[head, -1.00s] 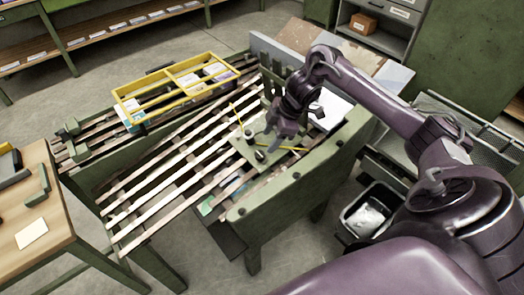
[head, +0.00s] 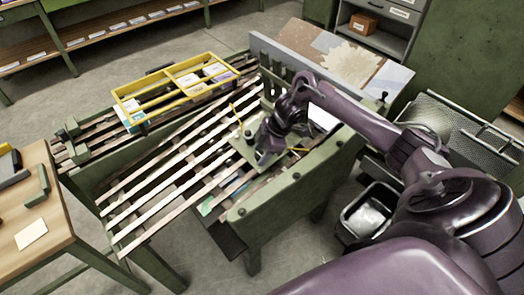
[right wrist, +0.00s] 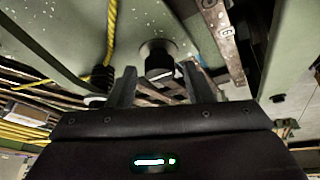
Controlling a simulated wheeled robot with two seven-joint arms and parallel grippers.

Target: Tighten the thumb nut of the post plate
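The green post plate (head: 236,160) lies on the slatted bench near its right end. My right gripper (head: 262,160) reaches down over the plate and hides part of it. In the right wrist view, its two fingers (right wrist: 157,86) are apart, with nothing clamped between them. A dark round knob, probably the thumb nut (right wrist: 158,58), stands on a green surface just beyond the fingertips, roughly centred between them. I cannot tell whether the fingers touch it. The nut is hidden behind my gripper in the head view. My left gripper is not in view.
A yellow divided frame (head: 160,104) with small packs stands at the bench's back left. The bench's thick green side rail (head: 295,180) is close to the right arm. The slats (head: 150,195) at left are clear.

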